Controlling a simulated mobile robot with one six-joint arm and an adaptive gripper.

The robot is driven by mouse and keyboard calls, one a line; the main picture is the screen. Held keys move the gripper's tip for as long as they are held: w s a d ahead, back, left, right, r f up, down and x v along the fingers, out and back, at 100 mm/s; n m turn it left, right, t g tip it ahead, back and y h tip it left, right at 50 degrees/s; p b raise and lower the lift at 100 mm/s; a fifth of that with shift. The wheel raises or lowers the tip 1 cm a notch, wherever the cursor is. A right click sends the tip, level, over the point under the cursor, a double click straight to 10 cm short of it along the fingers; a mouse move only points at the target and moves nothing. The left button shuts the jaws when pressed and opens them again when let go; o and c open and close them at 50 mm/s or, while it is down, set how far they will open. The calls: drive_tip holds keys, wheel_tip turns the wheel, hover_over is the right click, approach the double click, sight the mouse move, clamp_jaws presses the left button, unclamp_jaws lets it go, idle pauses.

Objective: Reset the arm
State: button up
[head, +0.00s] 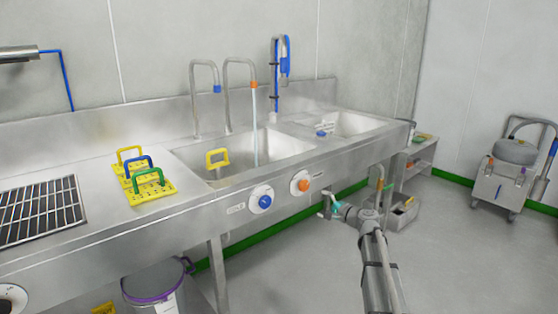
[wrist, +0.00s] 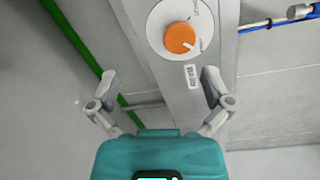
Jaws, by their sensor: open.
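My gripper (head: 329,206) is in front of the sink bench, low and just right of the orange knob (head: 304,185). In the wrist view my gripper (wrist: 157,85) has its two fingers spread wide with nothing between them. The orange knob also shows in the wrist view (wrist: 180,38), on its round white plate beyond the fingertips, apart from them. My arm reaches up from the lower right of the head view. A blue knob (head: 265,202) sits left of the orange one on the bench front.
The steel bench (head: 90,168) runs along the wall. A stream falls from the orange-marked tap (head: 253,84) into the left basin, which holds a yellow-handled piece (head: 217,157). A lidded bin (head: 155,285) is below.

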drive_tip(key=s+a+f+n+g+h, duration=0.2)
drive_tip(key=s+a+f+n+g, duration=0.3)
drive_tip(key=s, duration=0.4)
drive_tip(key=s+a+f+n+g+h, duration=0.2)
drive_tip(key=s+a+f+n+g, duration=0.2)
drive_tip(key=s+f, duration=0.4)
drive_tip(key=s+d+f+n+g+h, duration=0.2)
drive_tip(key=s+h, duration=0.1)
drive_tip(key=s, duration=0.6)
drive_tip(key=s+d+f+n+g+h, duration=0.2)
drive_tip(key=s+d+h, duration=0.15)
drive_tip(key=s, duration=0.55)
wheel_tip(320, 180, up, 31)
drive_tip(key=p, duration=3.1)
drive_tip(key=shift+w+a+r+p, duration=0.2)
drive_tip(key=shift+w+a+p, duration=0.15)
drive_tip(key=shift+a, duration=0.1)
